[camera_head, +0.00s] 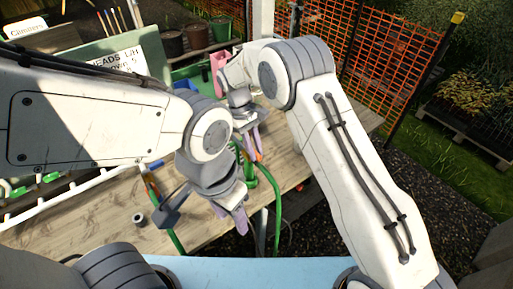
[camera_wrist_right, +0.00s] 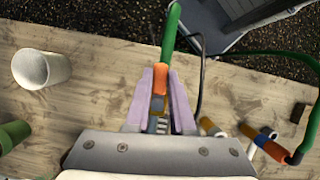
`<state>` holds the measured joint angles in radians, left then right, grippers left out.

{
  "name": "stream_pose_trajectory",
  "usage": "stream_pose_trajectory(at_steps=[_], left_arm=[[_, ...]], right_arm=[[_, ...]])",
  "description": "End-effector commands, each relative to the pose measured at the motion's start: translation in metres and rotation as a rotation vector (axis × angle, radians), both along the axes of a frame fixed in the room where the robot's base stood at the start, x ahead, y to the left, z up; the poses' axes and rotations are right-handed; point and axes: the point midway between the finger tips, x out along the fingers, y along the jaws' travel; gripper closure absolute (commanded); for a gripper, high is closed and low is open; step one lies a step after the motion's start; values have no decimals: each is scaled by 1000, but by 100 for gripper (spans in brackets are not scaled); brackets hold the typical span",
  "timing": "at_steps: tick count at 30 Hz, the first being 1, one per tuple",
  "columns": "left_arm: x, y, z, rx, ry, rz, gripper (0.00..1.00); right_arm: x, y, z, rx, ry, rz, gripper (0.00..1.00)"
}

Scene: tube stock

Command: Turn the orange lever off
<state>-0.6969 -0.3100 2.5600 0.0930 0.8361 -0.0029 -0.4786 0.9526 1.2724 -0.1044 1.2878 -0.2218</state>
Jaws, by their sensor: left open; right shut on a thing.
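My right gripper (camera_head: 252,146) is above the wooden bench in the head view, its arm reaching in from the right. In the right wrist view its two lilac fingers (camera_wrist_right: 160,105) are shut on a hose end with an orange collar (camera_wrist_right: 161,80) at the end of a green hose (camera_wrist_right: 171,32). Banded fittings show between the fingers below the collar. I cannot single out an orange lever for sure. My left gripper (camera_head: 230,214) is open, lower in the head view near the bench's front edge, with nothing seen between its lilac fingers.
The wooden bench (camera_head: 110,205) holds a small grey cylinder (camera_head: 139,219). An orange mesh fence (camera_head: 345,55) stands behind. A pink container (camera_head: 219,62) stands at the back.

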Motion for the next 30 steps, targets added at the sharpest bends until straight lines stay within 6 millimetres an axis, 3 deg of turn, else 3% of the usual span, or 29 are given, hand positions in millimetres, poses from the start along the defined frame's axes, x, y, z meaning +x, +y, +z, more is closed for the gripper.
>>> stream_pose_trajectory(at_steps=[22, 23, 24, 25, 30], left_arm=[[0, 0, 0, 0, 0, 0, 50], [0, 0, 0, 0, 0, 0, 50], [0, 0, 0, 0, 0, 0, 50], [0, 0, 0, 0, 0, 0, 50], [0, 0, 0, 0, 0, 0, 50]], right_arm=[[-1, 2, 1, 1, -2, -88, 100], [-1, 2, 1, 1, -2, -88, 70], [-1, 2, 1, 1, -2, -88, 55], [-1, 2, 1, 2, -1, -87, 48], [-1, 2, 0, 1, -1, -87, 48]])
